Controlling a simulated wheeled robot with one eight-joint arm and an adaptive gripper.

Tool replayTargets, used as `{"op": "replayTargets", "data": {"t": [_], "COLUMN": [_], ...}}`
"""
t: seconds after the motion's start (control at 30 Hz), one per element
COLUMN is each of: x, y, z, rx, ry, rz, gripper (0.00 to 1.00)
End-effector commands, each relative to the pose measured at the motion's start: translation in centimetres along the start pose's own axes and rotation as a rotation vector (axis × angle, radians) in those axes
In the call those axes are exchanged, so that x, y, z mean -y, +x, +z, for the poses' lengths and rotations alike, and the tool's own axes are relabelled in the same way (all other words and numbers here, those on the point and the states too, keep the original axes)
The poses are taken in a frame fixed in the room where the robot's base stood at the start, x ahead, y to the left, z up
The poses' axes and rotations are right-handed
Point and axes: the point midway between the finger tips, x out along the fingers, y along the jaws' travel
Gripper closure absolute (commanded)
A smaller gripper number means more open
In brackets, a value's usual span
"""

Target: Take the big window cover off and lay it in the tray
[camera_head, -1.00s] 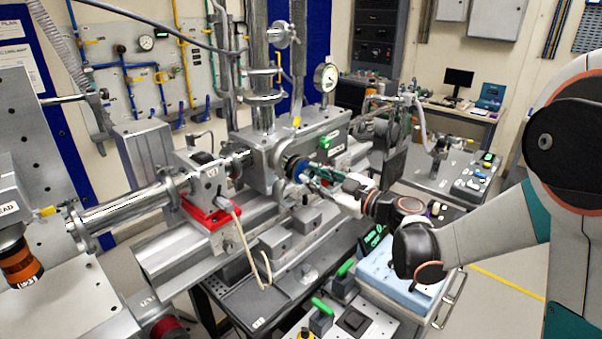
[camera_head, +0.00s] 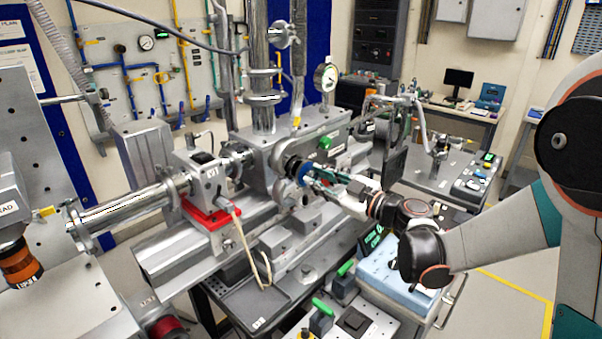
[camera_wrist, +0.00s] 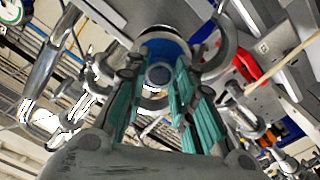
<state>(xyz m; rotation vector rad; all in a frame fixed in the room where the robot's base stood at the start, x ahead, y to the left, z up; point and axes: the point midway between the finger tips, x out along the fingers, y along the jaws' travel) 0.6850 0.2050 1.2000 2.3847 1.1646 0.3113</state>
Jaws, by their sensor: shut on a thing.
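The big window cover (camera_head: 305,174) is a blue disc at the right side of the steel chamber (camera_head: 262,150). My gripper (camera_head: 313,177) reaches it from the right, with its teal fingers shut on the cover. In the wrist view the blue cover (camera_wrist: 172,48) shows ahead of my gripper (camera_wrist: 160,78), with a round grey knob between the fingertips. The cover is upright and sits just right of the dark port ring (camera_head: 290,165). I cannot tell whether they still touch. A shallow grey tray (camera_head: 240,308) lies low in front, with its visible floor empty.
A red-based block (camera_head: 208,215) and a hanging cable stand left of the chamber. Metal blocks and a rail (camera_head: 285,240) lie below the cover. A panel with green-handled switches (camera_head: 345,318) and a light blue case (camera_head: 395,285) are at the lower right.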

Motion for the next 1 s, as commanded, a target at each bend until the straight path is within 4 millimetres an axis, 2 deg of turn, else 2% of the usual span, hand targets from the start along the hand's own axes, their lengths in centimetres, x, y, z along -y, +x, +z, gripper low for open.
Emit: {"op": "replayTargets", "data": {"t": [1.0], "x": [0.0], "y": [-4.5], "z": [0.0], "rx": [0.000], "ry": [0.000], "rz": [0.000], "gripper": [1.00]}}
